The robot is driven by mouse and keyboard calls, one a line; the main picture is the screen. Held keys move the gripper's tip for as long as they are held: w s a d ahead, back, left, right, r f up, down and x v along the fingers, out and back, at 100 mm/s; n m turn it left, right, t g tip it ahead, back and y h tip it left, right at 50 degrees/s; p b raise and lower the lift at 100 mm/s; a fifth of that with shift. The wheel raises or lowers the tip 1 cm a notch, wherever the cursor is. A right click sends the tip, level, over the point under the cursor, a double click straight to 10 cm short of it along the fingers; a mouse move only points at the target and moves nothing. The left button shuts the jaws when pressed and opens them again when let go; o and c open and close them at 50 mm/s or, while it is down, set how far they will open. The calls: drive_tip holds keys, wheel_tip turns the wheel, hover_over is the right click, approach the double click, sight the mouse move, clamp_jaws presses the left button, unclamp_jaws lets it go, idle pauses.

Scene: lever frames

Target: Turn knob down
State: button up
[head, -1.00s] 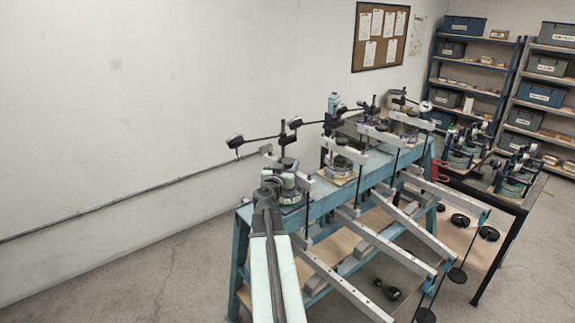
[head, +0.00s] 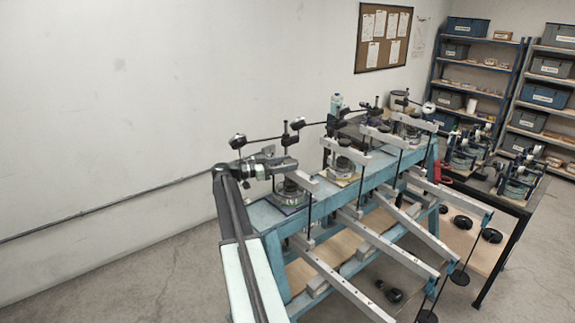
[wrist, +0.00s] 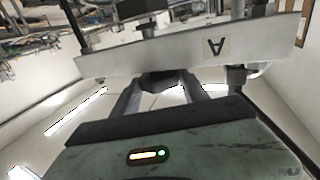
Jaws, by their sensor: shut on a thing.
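The nearest lever frame (head: 290,193) stands at the near end of the blue bench, with a round base and a pale metal bar. My gripper (head: 288,166) reaches in from the left at the height of its upper part. In the wrist view my gripper (wrist: 165,88) has its two fingers closed around a dark round thing, apparently the knob (wrist: 163,81). Just beyond it lies the pale bar (wrist: 190,50) with an upside-down letter A label. The fingertips and much of the knob are hidden, so its turn cannot be told.
More lever frames (head: 345,162) stand along the blue bench (head: 262,215), with long bars and black weights to the right. A dark table (head: 508,203) with similar devices stands at the right. Shelves are at the back right. Bare floor lies at the left.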

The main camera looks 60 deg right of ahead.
drive_tip(key=m+g+y, duration=0.3)
drive_tip(key=shift+w+d, duration=0.3)
drive_tip(key=shift+s+m+g+y, duration=0.1)
drive_tip(key=shift+m+g+y, duration=0.65)
drive_tip(key=shift+y, duration=0.35)
drive_tip(key=o, duration=1.4)
drive_tip(key=shift+s, duration=0.1)
drive_tip(key=shift+a, duration=0.1)
